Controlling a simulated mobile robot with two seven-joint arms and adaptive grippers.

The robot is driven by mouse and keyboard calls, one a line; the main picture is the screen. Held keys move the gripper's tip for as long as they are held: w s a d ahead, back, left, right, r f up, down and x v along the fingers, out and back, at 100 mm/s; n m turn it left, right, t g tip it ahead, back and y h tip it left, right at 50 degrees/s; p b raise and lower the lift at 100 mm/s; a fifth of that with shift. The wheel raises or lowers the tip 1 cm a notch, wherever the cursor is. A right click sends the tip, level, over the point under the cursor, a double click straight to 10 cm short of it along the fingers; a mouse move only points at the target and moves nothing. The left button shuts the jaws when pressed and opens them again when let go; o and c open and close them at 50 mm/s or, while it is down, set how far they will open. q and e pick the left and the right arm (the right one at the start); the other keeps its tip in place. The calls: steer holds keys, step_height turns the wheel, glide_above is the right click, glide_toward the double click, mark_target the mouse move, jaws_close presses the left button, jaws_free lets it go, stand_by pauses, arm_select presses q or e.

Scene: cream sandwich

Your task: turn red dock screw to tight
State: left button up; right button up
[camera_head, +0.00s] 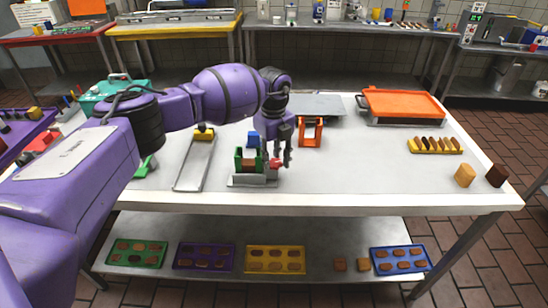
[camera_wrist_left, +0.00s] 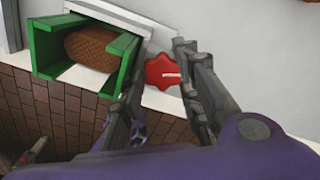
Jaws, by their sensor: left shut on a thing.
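The red dock screw (camera_head: 274,163) is a small red knob on the right side of the dock (camera_head: 252,182) at the table's front edge. In the left wrist view the screw (camera_wrist_left: 160,72) is a lobed knob with a pale line mark on its face. My left gripper (camera_head: 281,162) reaches down over it and is shut on the screw, one finger on each side. A green open holder (camera_wrist_left: 44,48) with a brown oval cookie-like piece (camera_wrist_left: 90,47) sits in the dock left of the screw. My right gripper is out of view.
A grey tray-like ramp (camera_head: 193,165) lies left of the dock, and an orange frame (camera_head: 310,132) stands behind it. An orange-topped press (camera_head: 402,102) and a yellow rack (camera_head: 435,146) are at right. The tabletop right of the dock is clear.

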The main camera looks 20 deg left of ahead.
arm_select(q)
steer(key=shift+s+f, duration=0.3)
steer(key=shift+f, duration=0.05)
steer(key=o, duration=1.1)
steer(key=shift+r, duration=0.2)
steer(key=shift+w+a, duration=0.1)
